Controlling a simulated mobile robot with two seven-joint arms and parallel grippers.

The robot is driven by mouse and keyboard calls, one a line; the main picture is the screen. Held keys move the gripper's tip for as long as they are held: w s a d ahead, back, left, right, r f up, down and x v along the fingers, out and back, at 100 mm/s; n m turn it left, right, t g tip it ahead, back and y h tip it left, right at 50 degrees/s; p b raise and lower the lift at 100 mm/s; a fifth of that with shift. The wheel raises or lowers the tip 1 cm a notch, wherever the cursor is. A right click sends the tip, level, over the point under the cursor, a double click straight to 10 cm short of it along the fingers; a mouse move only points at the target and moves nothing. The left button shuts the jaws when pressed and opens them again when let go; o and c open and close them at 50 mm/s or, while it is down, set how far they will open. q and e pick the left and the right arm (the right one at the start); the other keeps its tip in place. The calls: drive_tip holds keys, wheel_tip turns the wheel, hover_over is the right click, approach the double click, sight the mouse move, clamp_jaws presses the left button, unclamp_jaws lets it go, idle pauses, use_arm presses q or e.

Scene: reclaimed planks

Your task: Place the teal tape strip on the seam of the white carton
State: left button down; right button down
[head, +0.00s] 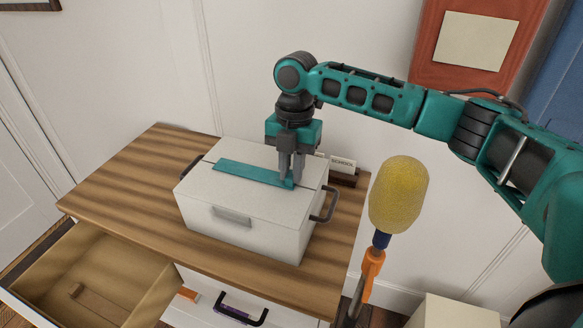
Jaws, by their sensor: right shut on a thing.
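The white carton (240,214) stands closed on the wooden top of a chest of drawers, with a dark seam running along its lid. The teal tape strip (243,171) lies flat along the lid, over the line of the seam. My right gripper (291,182) points straight down at the lid's right end and is shut on the strip's right end. The fingers hide a little of that end. I cannot tell whether the whole strip touches the lid. My left gripper is not in view.
The carton has dark side handles and a label plate on its front. The chest top (130,180) is clear to the left. An open drawer (100,275) juts out at lower left. A small sign (343,163) stands behind the carton. A yellow sponge-headed tool (399,195) rises at right.

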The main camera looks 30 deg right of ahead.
drive_tip(key=c, duration=1.1)
unclamp_jaws()
drive_tip(key=shift+f, duration=0.1)
drive_tip(key=r, duration=0.8)
drive_tip(key=w+d+r+p, duration=0.1)
drive_tip(key=r, duration=0.3)
drive_tip(key=shift+r, duration=0.1)
